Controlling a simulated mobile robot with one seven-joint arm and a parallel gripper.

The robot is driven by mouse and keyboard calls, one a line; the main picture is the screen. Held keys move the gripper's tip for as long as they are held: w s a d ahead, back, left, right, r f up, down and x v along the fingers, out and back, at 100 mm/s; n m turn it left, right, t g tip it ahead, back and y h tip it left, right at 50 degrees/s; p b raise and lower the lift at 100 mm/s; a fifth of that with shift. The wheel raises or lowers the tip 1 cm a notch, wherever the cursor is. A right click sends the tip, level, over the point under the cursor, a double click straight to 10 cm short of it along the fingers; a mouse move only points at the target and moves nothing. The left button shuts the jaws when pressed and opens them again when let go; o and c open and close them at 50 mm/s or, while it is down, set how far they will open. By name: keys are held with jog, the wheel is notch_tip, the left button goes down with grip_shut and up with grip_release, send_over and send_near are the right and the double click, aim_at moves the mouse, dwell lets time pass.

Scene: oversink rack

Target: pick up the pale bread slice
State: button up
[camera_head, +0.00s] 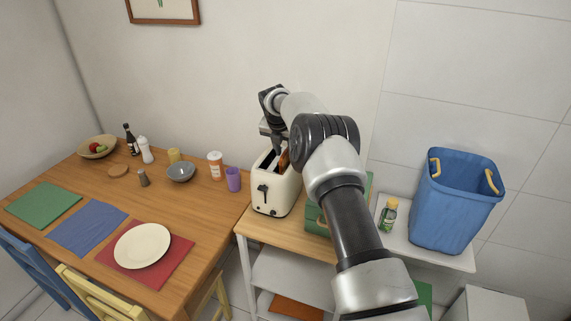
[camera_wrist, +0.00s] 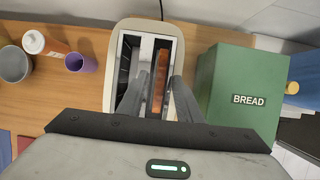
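A cream toaster (camera_head: 267,196) stands on the wooden top of a shelf unit; it also shows in the wrist view (camera_wrist: 112,83). A browned, orange-looking bread slice (camera_wrist: 160,75) stands upright in its right slot in the wrist view, and its brown edge (camera_head: 284,160) shows in the head view. No clearly pale slice shows. My gripper (camera_head: 273,147) is above the toaster, pointing down. In the wrist view my gripper (camera_wrist: 158,84) is open, with one finger on each side of the slice. I cannot tell whether either finger touches it.
A green box marked BREAD (camera_wrist: 238,80) stands right of the toaster. A purple cup (camera_head: 233,179) and an orange-white bottle (camera_head: 215,166) stand on the table to the left. A small bottle (camera_head: 388,215) and a blue bin (camera_head: 455,205) are to the right.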

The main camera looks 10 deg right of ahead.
grip_shut()
